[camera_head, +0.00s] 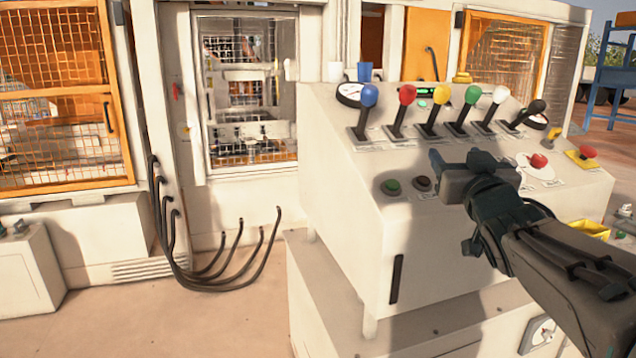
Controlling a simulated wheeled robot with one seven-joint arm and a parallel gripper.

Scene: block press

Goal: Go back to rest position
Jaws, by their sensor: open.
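My gripper (440,162) is open and empty at the right of the head view. It hangs in front of the control console (345,215), above its front edge. A row of levers stands on the sloped panel behind the gripper: blue (368,96), red (407,94), yellow (443,93), green (472,94), white (501,94) and black (536,107). The black lever leans more to the right than the others. The gripper appears apart from the levers. It hides part of the lower panel.
Green (391,187) and black (423,183) buttons sit left of the gripper. Red buttons (538,160) lie to its right. Black cables (210,280) loop at the left. Bare floor (200,325) lies left of the console.

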